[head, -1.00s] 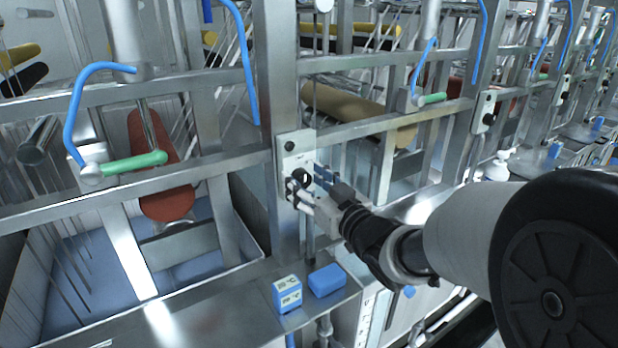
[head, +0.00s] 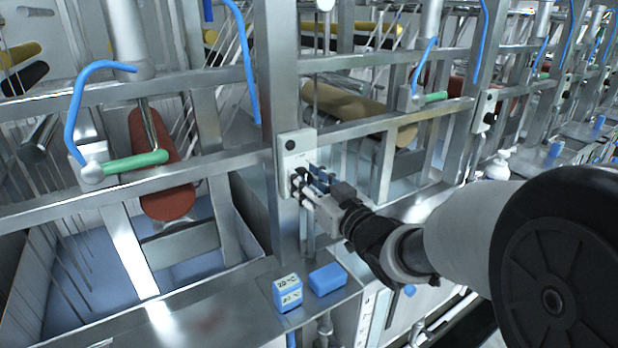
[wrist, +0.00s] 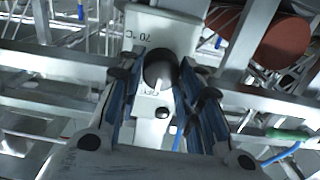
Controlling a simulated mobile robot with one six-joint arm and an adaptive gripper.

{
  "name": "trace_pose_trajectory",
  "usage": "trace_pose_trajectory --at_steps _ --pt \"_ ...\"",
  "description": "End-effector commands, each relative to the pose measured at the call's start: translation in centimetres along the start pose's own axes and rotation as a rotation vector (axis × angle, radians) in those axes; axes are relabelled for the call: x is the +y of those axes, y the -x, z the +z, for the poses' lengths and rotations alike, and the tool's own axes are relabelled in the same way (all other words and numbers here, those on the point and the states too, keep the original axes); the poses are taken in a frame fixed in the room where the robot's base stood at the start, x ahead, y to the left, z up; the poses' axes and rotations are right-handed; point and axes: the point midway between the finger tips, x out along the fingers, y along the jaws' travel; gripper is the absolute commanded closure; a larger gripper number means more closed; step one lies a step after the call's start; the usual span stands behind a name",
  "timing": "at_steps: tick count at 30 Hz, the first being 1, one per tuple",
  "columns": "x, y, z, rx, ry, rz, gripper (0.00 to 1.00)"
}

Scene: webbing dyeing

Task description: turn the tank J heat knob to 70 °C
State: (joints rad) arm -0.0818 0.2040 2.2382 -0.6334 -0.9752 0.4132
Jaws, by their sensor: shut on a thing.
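The heat control panel (head: 288,165) is a pale plate on the steel post in the head view. It also fills the top middle of the wrist view (wrist: 185,28), with an upside-down 70 °C label at the knob's upper left. The round dark knob (wrist: 160,68) has a pale mark on its lower side in the wrist view, near a smaller, blurred label. My gripper (wrist: 158,76) is shut on the knob, one finger at each side. In the head view the fingers of my gripper (head: 306,184) largely hide the knob.
A blue labelled block (head: 288,293) and a plain blue block (head: 327,279) sit on the ledge below the panel. Steel rails and posts surround my arm. An open tank (head: 130,270) lies to the left, with a green-handled lever (head: 135,162) above it.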

Motion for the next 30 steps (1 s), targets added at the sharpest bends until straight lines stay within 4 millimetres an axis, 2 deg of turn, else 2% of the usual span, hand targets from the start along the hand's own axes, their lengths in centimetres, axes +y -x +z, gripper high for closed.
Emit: trace_pose_trajectory --at_steps 8,30 --pt "0.06 0.0 -0.02 -0.003 -0.139 0.0 0.91" --pt "0.3 0.0 0.04 -0.003 -0.83 0.001 0.91"
